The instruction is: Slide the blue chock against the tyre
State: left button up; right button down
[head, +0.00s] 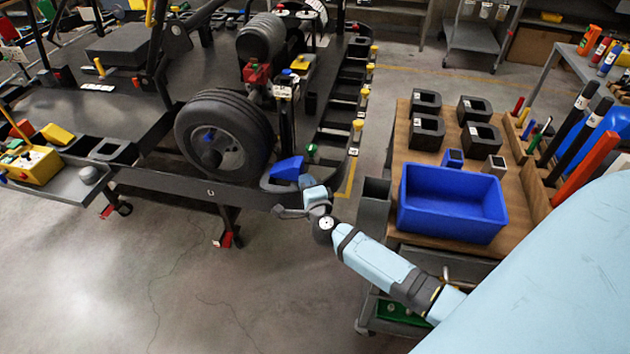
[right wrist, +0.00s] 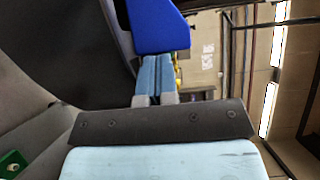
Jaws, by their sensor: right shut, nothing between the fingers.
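The blue chock (head: 288,169) sits on the dark rail of the kart stand, just right of the large black tyre (head: 262,128) with its grey wheel. Whether chock and tyre touch is unclear. My right gripper (head: 306,184) is shut and empty, at the near right side of the chock. In the right wrist view, its fingers (right wrist: 155,70) are together, with their tips at the lower edge of the chock (right wrist: 158,25). Whether they press on it cannot be told. My left gripper is not in view.
A wooden-topped cart on the right holds a blue bin (head: 452,222) and several black blocks. A grey side tray (head: 62,180) with a yellow box is at the left. The stand's dark rail (head: 190,190) runs below the tyre. The floor in front is clear.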

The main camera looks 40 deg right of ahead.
aim_at(286, 167)
dwell(0.3)
jog(key=shift+w+a+r+p, duration=0.1)
jog(key=shift+w+a+p, duration=0.2)
jog(key=shift+w, duration=0.3)
jog(key=shift+w+a+p, duration=0.2)
jog(key=shift+w+a, duration=0.1)
jog(key=shift+w, duration=0.25)
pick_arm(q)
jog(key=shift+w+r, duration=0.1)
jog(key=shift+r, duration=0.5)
pick_arm(e)
jog(key=shift+s, duration=0.1)
